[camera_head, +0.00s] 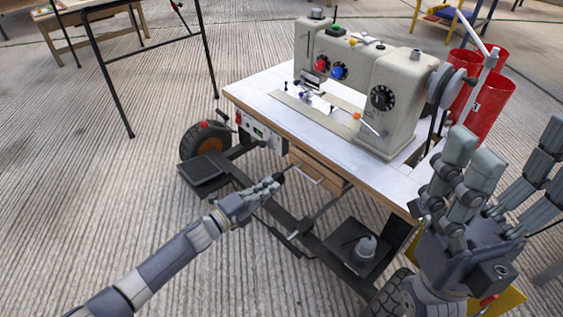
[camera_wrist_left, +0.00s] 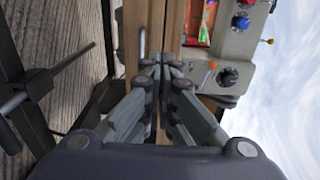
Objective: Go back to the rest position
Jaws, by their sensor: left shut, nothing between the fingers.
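My left gripper (camera_head: 274,184) is low in front of the sewing table, beside its wooden drawer (camera_head: 318,171). Its fingers are shut with nothing between them. In the left wrist view the closed fingertips (camera_wrist_left: 160,64) point at the table's wooden front, near a metal handle. My right gripper (camera_head: 503,180) is raised at the right, close to the head camera, with its fingers spread apart and empty. It hides the right end of the table.
A beige sewing machine (camera_head: 352,85) stands on the white-topped table (camera_head: 268,84). Red bins (camera_head: 489,105) stand behind it. Below are a dark frame, a pedal (camera_head: 202,172) and a wheel (camera_head: 204,143). The striped floor at the left is mostly clear, with a black stand (camera_head: 105,72).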

